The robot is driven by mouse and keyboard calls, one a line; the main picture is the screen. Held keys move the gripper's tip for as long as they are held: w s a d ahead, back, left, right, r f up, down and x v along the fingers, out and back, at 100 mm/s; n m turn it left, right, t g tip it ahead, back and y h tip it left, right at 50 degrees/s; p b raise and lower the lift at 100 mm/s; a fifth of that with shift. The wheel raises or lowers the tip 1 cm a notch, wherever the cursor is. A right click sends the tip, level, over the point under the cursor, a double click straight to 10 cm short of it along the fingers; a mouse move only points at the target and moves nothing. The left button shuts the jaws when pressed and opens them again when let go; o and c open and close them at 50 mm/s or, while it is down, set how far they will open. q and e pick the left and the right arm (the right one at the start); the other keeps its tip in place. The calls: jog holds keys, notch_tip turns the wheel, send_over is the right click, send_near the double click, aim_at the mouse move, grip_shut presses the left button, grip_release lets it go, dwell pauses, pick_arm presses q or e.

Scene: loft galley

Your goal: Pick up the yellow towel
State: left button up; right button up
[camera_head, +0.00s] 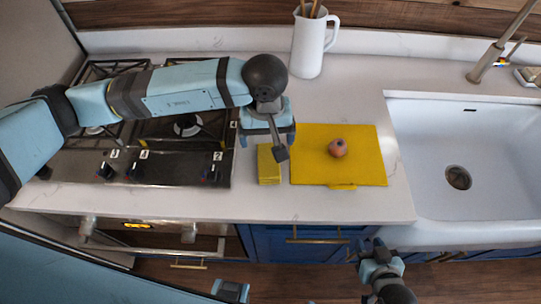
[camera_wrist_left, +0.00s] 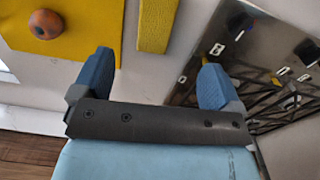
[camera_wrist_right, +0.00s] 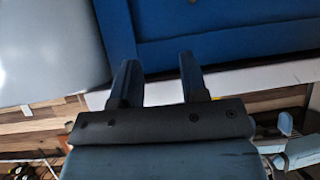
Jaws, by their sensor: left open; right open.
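The yellow towel (camera_head: 269,168) is a small folded block on the white counter, between the stove and a yellow board. In the left wrist view the towel (camera_wrist_left: 156,24) shows at the top, ahead of the gap between the fingers. My left gripper (camera_head: 266,140) is open and empty, above the counter just behind the towel in the head view; the fingers (camera_wrist_left: 157,70) do not enclose it. My right gripper (camera_head: 369,252) is open and empty, low in front of the blue cabinets. Its fingers (camera_wrist_right: 158,75) show in the right wrist view.
The yellow board (camera_head: 365,165) lies right beside the towel with a round reddish-brown fruit (camera_head: 338,148) on it. The stove (camera_head: 180,160) is to the left, the white sink (camera_head: 470,130) to the right. A white pitcher (camera_head: 310,45) stands at the back. Blue cabinets (camera_head: 275,240) are below.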

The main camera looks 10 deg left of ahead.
pick_arm(q)
jog(key=b, duration=0.2)
send_over(269, 166)
jog(key=f, duration=0.7)
jog(key=shift+s+a+f, duration=0.1)
jog(key=shift+a+f, duration=0.15)
jog(key=shift+d+f+b, duration=0.15)
jog(key=shift+f+b, duration=0.25)
jog(key=shift+f, duration=1.15)
jog(key=shift+d+f+b, duration=0.15)
jog(key=shift+f+b, duration=0.2)
jog(key=shift+f, duration=1.15)
jog(key=c, duration=1)
